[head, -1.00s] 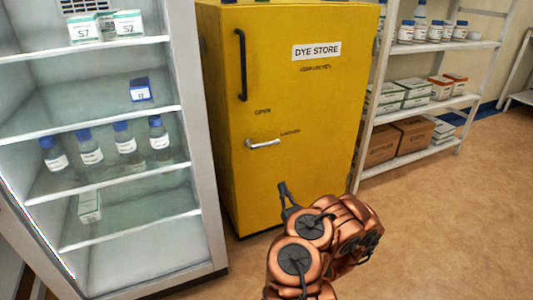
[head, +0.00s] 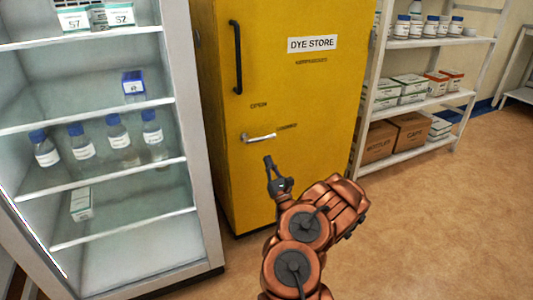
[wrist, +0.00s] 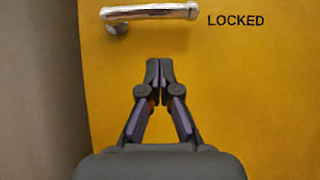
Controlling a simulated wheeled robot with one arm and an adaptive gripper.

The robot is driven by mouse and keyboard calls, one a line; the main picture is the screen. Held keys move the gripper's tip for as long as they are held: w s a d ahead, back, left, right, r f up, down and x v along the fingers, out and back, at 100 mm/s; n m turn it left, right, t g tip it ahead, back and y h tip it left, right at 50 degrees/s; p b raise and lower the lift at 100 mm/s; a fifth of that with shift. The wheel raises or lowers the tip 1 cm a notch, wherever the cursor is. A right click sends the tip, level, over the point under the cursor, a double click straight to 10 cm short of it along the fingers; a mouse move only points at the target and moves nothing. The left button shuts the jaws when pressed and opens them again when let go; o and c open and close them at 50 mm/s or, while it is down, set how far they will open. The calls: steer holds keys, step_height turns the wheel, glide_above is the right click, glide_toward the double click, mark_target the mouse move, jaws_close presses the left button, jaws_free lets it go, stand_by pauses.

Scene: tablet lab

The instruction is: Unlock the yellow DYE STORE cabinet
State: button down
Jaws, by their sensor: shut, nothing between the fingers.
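The yellow DYE STORE cabinet (head: 305,110) stands upright with its door shut. A silver lever handle (head: 258,137) sits low on the door, with a small label OPEN above its left and another at its right. In the wrist view the lever (wrist: 150,13) lies about level, and the label at its right reads LOCKED (wrist: 236,20). A black vertical pull handle (head: 236,57) is higher on the door's left. My gripper (head: 267,158) is shut and empty, below the lever and apart from it; in the wrist view its fingertips (wrist: 153,66) meet below the lever's right part.
A glass-shelved unit (head: 110,120) with bottles and boxes stands close at the left of the cabinet. A white rack (head: 425,97) with bottles and cartons stands at the right. The floor (head: 440,210) at the right front is clear.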

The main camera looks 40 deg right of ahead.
steer(key=shift+w+d+r+b, duration=0.1)
steer(key=shift+w+r+b, duration=0.2)
steer(key=shift+r, duration=0.5)
steer(key=shift+w+d+r+b, duration=0.15)
steer(key=shift+w+r+b, duration=0.15)
steer(key=shift+r, duration=0.45)
steer(key=shift+w+d+r+b, duration=0.1)
steer(key=shift+w+r+b, duration=0.2)
steer(key=shift+r, duration=0.5)
steer(key=shift+w+r+n, duration=0.1)
steer(key=shift+n, duration=0.3)
steer(key=shift+n+y, duration=0.3)
steer(key=shift+y, duration=0.1)
